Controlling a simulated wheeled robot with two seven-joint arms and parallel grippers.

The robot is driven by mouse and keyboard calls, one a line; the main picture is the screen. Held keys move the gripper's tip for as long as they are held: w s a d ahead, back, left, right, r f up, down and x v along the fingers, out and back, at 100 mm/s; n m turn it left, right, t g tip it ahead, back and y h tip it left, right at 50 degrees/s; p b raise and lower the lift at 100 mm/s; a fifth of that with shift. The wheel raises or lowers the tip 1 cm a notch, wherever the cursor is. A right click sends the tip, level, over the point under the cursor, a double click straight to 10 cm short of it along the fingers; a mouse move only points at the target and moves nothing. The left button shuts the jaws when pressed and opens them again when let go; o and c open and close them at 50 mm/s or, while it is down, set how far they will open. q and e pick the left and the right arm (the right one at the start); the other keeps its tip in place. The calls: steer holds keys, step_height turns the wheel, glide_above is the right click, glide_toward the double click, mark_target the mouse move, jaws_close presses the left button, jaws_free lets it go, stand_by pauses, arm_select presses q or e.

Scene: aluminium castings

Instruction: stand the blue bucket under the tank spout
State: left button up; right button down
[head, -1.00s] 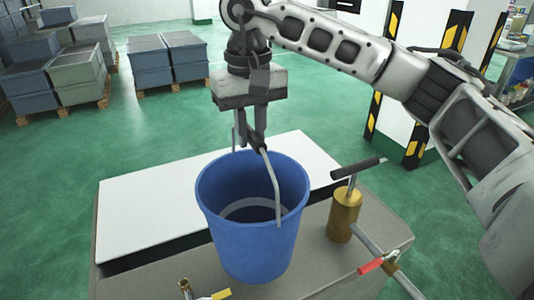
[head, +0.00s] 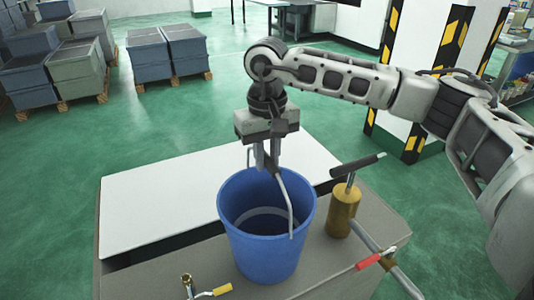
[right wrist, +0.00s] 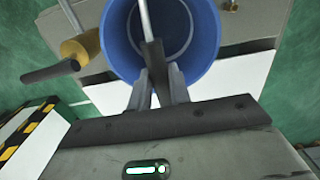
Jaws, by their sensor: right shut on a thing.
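The blue bucket (head: 262,250) is upright and open at the top, over the grey-beige surface (head: 325,270) in front of the white panel. My right gripper (head: 268,166) is above its rim, shut on the bucket's grey handle (head: 289,205). In the right wrist view the fingers (right wrist: 158,88) close on the handle, with the bucket (right wrist: 203,45) beyond. I cannot tell whether the bucket's base touches the surface. A brass tap (head: 188,284) with a yellow lever is left of the bucket; I cannot tell whether it is the tank spout. My left gripper is not in view.
A brass cylinder (head: 342,212) with a black T-handle stands close right of the bucket. A pipe with a red lever (head: 368,262) runs below it. The white panel (head: 150,205) is bare. Crates on pallets (head: 165,52) and a striped pillar (head: 415,60) stand farther back.

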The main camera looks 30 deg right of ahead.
steer(key=c, duration=1.7)
jaws_free()
steer(key=shift+f, duration=0.15)
steer(key=o, duration=0.4)
